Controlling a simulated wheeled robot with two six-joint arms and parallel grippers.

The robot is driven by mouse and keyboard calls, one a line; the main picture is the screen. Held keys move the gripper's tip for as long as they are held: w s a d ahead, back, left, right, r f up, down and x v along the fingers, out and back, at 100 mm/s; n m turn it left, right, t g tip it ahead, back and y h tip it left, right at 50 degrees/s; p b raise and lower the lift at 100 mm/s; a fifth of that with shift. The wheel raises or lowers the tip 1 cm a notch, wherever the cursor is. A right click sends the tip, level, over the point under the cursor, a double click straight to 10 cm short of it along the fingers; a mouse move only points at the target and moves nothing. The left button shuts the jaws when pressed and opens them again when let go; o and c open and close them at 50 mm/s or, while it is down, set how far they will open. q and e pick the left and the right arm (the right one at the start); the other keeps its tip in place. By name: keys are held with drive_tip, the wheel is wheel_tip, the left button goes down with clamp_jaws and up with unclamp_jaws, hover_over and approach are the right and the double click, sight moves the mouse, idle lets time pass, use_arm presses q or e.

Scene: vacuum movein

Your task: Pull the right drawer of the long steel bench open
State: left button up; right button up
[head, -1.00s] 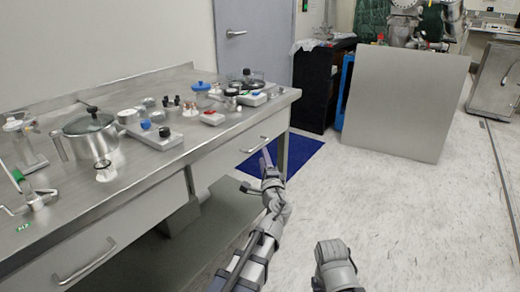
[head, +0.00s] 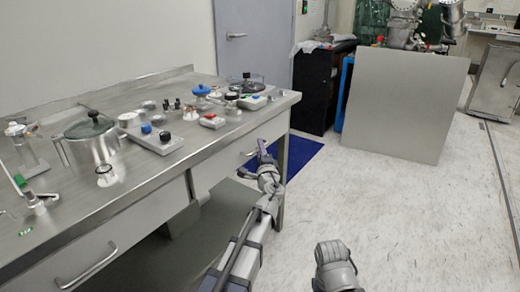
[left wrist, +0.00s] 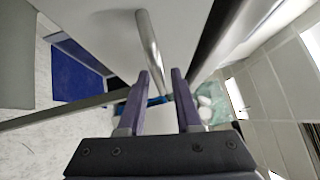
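The long steel bench (head: 150,190) runs along the left of the head view. Its right drawer (head: 215,168) looks shut, and its handle is mostly hidden behind my left gripper (head: 254,160). In the left wrist view the steel bar handle (left wrist: 149,40) runs down into the gap between the fingers of my left gripper (left wrist: 160,73). The fingers are apart, one on each side of the bar in the picture; I cannot tell how deep the bar sits. My right gripper's fingers are not in view; only a grey part of my right arm shows at the bottom.
The bench top holds a glass-lidded pot (head: 92,140), a control box (head: 155,137) and several small instruments. The left drawer handle (head: 87,268) is nearer. A blue mat (head: 300,152) lies past the bench end; a grey panel (head: 405,105) stands behind. Floor to the right is clear.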

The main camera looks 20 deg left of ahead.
use_arm(q)
clamp_jaws()
idle(1.1)
